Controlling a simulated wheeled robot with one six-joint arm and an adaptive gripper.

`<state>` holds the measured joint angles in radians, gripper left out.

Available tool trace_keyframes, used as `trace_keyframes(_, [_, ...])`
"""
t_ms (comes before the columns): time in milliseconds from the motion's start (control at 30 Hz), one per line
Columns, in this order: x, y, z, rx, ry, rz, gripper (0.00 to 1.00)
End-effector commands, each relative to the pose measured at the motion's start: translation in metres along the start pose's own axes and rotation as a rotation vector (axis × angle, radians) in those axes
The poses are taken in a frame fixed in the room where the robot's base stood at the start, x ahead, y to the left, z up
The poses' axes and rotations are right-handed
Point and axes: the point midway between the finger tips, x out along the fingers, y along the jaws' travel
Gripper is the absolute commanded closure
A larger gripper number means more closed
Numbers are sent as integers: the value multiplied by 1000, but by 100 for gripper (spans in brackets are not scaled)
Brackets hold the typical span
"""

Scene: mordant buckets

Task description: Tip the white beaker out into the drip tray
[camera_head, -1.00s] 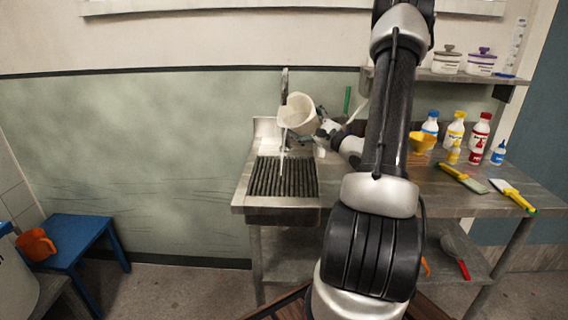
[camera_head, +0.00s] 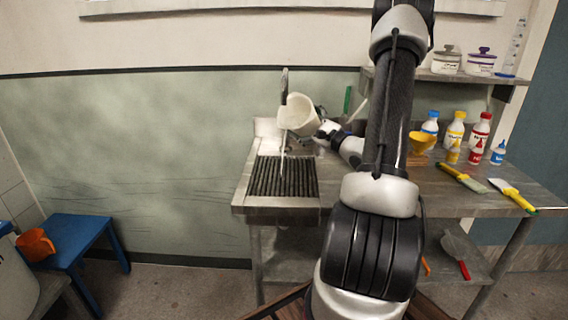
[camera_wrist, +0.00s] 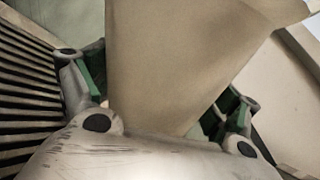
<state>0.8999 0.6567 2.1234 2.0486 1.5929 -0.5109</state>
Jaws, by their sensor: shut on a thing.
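The white beaker (camera_head: 299,115) is tilted on its side in the head view, its mouth facing left, above the drip tray (camera_head: 283,178). A thin pale stream runs from its mouth down to the tray's dark slats. My gripper (camera_head: 323,128) is shut on the beaker from the right. In the wrist view the beaker's wall (camera_wrist: 180,60) fills the middle between the two green-padded fingers of my gripper (camera_wrist: 165,95). The slatted drip tray (camera_wrist: 25,90) shows at the left there. The beaker's inside is mostly hidden.
A tap (camera_head: 284,85) stands behind the beaker. A shelf (camera_head: 440,75) holds jars. A blue stool (camera_head: 75,240) with an orange jug (camera_head: 36,244) is at left.

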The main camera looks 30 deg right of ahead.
Motion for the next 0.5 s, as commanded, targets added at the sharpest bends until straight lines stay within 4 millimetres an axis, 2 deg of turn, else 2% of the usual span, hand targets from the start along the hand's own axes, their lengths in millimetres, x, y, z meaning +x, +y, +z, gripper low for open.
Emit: trace_keyframes(500, [0,-1,0,-28,-8,-1,59])
